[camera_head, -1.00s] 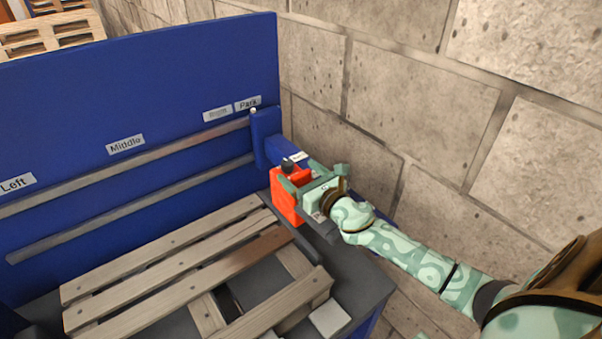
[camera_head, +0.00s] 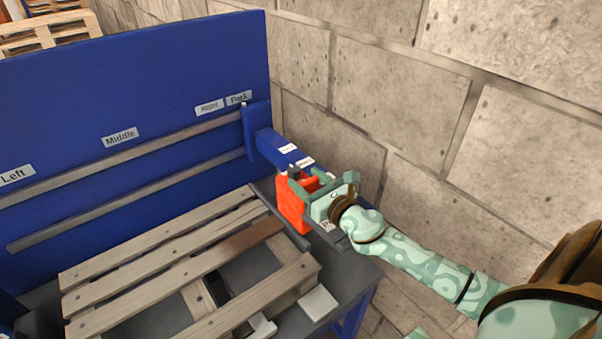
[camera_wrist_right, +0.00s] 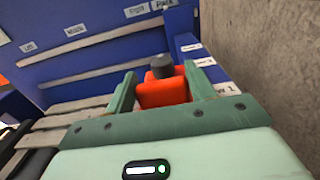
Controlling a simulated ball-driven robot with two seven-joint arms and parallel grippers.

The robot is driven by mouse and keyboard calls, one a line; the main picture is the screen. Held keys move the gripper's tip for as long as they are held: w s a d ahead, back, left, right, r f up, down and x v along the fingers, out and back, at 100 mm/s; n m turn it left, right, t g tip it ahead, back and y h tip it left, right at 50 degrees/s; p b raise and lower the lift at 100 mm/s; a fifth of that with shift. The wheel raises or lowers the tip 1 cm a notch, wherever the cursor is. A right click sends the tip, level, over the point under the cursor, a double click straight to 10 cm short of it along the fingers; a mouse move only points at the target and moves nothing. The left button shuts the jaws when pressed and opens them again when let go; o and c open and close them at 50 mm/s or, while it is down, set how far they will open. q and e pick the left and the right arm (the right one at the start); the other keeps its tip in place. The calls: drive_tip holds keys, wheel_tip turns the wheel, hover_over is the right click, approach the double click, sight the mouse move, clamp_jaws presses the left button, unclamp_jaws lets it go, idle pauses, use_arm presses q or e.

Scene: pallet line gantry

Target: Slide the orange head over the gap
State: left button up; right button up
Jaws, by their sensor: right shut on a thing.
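The orange head (camera_head: 291,207) sits on the blue beam (camera_head: 274,147) at the right end of the line, beside the pallet. My right gripper (camera_head: 308,184) is shut on the head, with a finger on either side. In the right wrist view, the orange head (camera_wrist_right: 163,92) with its dark knob (camera_wrist_right: 162,66) shows between the fingers. The pallet (camera_head: 165,258) lies on the grey table. A wide gap (camera_head: 247,274) between its boards shows near the front right. My left gripper is not in view.
Two rails (camera_head: 130,202) run along the blue back panel (camera_head: 60,120), under labels Left, Middle, Right and Park. The beam's carriage (camera_head: 257,130) stands by Park. A stone wall (camera_head: 400,90) is close on the right. A pale block (camera_head: 317,303) lies at the pallet's front right.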

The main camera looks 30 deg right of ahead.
drive_tip(key=shift+s+r, duration=0.15)
drive_tip(key=shift+s, duration=0.15)
drive_tip(key=shift+w, duration=0.3)
drive_tip(key=o, duration=1.4)
drive_tip(key=shift+s, duration=0.15)
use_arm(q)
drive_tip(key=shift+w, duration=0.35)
